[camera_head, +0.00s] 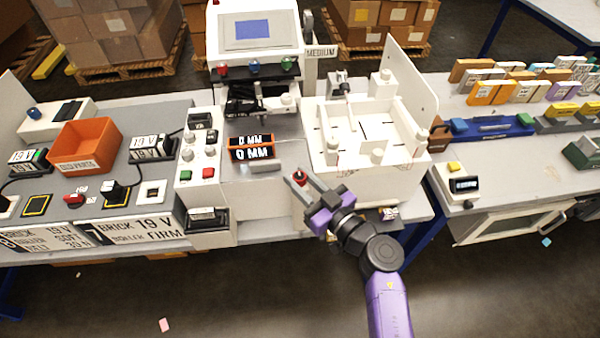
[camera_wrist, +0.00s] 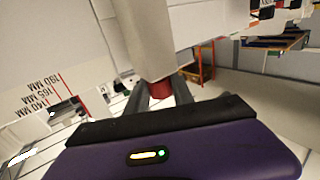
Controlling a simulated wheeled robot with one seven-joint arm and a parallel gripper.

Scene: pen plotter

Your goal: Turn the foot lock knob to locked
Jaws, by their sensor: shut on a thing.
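The foot lock knob (camera_head: 299,177) shows as a small red piece at the front face of the white plotter, below its tray. It also shows as red (camera_wrist: 161,90) in the wrist view, under a pale post-like part (camera_wrist: 153,35). My gripper (camera_head: 296,180) reaches up from the lower right with its grey fingers on either side of the knob. In the wrist view the fingers (camera_wrist: 162,97) are shut on the red piece. The fingers hide part of the knob, and I cannot read any lock marking or its turned position.
The white open-topped tray (camera_head: 318,160) of the plotter stands just behind my gripper. A display reading 0 MM (camera_head: 251,153) is to its left. A red knob (camera_head: 75,199) and an orange bin (camera_head: 62,151) are farther left.

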